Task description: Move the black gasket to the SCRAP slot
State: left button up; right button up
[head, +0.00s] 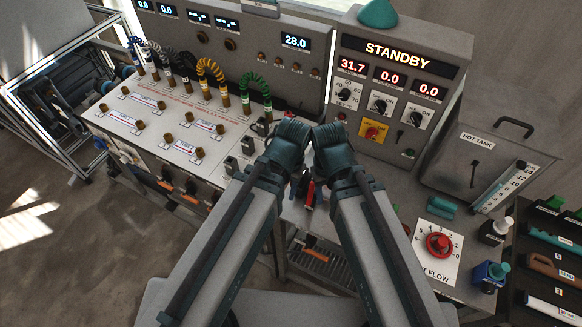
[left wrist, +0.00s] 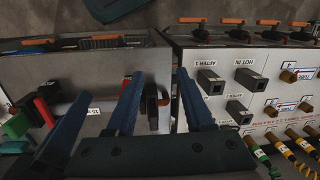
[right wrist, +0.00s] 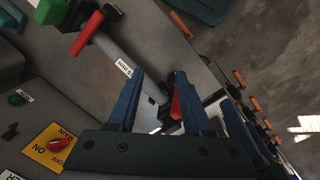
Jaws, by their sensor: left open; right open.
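I cannot make out the black gasket for certain in any view. The SCRAP slot's label is not readable; a dark slotted rack (head: 545,262) stands at the far right of the head view, cut off by the frame edge. My left gripper (head: 288,145) and right gripper (head: 333,152) are close side by side over the bench, their fingertips largely hidden in the head view. Both are open and look empty. In the left wrist view a dark upright piece shows between the left fingers (left wrist: 157,88). In the right wrist view a red-handled part shows by the right fingers (right wrist: 160,92).
A white panel (head: 150,115) with coiled coloured leads is at the left. The STANDBY console (head: 390,85) and HOT TANK box (head: 485,150) stand behind. Open floor lies at left.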

pick_arm(q)
jog(key=w+d+r+p, duration=0.2)
jog(key=w, duration=0.4)
jog(key=h, duration=0.1)
send_near(303, 180)
jog(key=shift+w+a+r+m+p, duration=0.1)
jog(key=shift+w+m+p, duration=0.35)
jog(key=shift+w, duration=0.7)
jog(key=shift+a+f+b, duration=0.1)
jog(key=shift+f+b, duration=0.15)
jog(key=shift+b, duration=0.05)
notch_tip(303, 180, down, 10)
jog(key=b, duration=0.9)
jog(key=shift+r+b, duration=0.1)
jog(key=shift+b, duration=0.25)
pick_arm(e)
jog(key=f, duration=0.7)
jog(key=shift+w+a+f, duration=0.2)
jog(key=shift+w+a, duration=0.1)
jog(key=shift+a, duration=0.05)
pick_arm(q)
jog(key=shift+r, duration=0.1)
jog(key=shift+c, duration=0.3)
grip_shut()
